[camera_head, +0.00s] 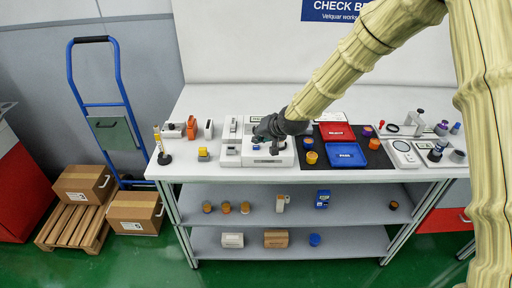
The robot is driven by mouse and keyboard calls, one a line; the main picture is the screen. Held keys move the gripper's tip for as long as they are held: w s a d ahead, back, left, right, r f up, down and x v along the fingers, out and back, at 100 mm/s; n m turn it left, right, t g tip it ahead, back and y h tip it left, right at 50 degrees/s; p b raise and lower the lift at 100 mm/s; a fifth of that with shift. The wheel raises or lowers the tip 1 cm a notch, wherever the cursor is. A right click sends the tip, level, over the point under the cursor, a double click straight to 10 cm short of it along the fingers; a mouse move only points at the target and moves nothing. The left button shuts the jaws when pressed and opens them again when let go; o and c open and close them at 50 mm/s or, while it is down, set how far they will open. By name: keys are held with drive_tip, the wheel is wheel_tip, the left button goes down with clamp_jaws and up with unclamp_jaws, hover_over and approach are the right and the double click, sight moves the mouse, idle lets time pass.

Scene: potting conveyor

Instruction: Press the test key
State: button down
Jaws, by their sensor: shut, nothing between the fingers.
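My gripper (273,147) is dark grey and shut, pointing down over a white tester device (284,159) on the bench. Its fingertips are close above the device's top or touching it; I cannot tell which. The test key itself cannot be made out, as the gripper covers part of the device.
Left of the tester stands a white unit (231,153). To the right lie a red tray (337,132) and a blue tray (346,156) on a dark mat, with several coloured pots around. A white scale (403,155) stands farther right.

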sight(258, 146)
drive_tip(key=shift+f, duration=0.15)
drive_tip(key=shift+f, duration=0.3)
drive_tip(key=shift+f+b, duration=0.3)
drive_tip(key=shift+f, duration=0.05)
idle(1.2)
drive_tip(key=shift+r+p, duration=0.55)
drive_tip(key=shift+r, duration=0.25)
drive_tip(key=shift+r+p, duration=1.45)
drive_tip(key=shift+r, duration=1.05)
